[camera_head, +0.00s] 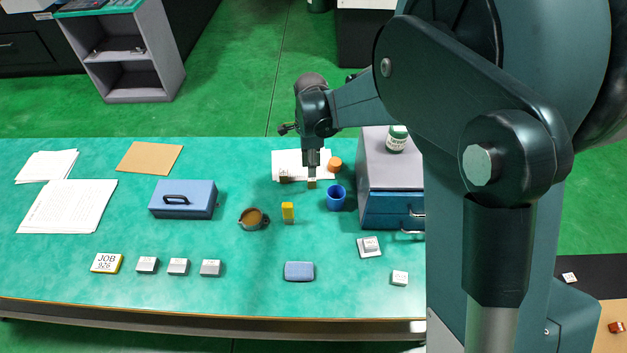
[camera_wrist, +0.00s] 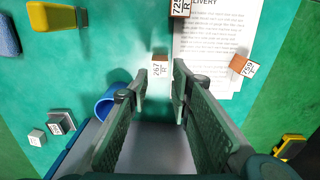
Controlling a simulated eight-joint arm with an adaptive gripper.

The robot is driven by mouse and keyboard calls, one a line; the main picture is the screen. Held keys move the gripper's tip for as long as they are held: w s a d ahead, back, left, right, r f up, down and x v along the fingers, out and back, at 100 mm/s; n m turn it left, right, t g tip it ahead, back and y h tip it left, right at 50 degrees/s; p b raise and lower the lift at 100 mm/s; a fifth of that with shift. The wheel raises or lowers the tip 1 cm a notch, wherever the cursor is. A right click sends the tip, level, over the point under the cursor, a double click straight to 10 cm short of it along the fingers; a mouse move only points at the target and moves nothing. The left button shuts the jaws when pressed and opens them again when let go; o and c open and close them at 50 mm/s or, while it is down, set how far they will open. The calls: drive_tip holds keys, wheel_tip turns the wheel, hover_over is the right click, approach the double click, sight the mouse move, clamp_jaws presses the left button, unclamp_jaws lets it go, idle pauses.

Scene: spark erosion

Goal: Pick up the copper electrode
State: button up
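Several small brown-topped blocks with white labels lie around my gripper, and I cannot tell for certain which is the copper electrode. The most orange one (camera_head: 335,164) is at the paper's right edge; in the wrist view a brown block (camera_wrist: 241,64) lies on the paper's edge. A block labelled 267 (camera_wrist: 160,68) lies just beyond my fingertips, near the middle of the wrist view. A block labelled 725 (camera_wrist: 180,7) is at the top edge. My gripper (camera_head: 312,172) points down over the table; its fingers (camera_wrist: 161,88) are apart, with nothing seen between them.
A blue cup (camera_head: 336,198) and a blue drawer cabinet (camera_head: 390,204) stand right of my gripper. A yellow block (camera_head: 288,212) and a brown-filled cup (camera_head: 252,219) are nearer the front. A printed sheet (camera_wrist: 208,50) lies beside the blocks.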

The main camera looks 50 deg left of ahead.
sight(312, 180)
drive_tip(key=shift+f, duration=1.25)
drive_tip(key=shift+f, duration=0.1)
drive_tip(key=shift+f+b, duration=0.7)
drive_tip(key=shift+f, duration=1.8)
clamp_jaws()
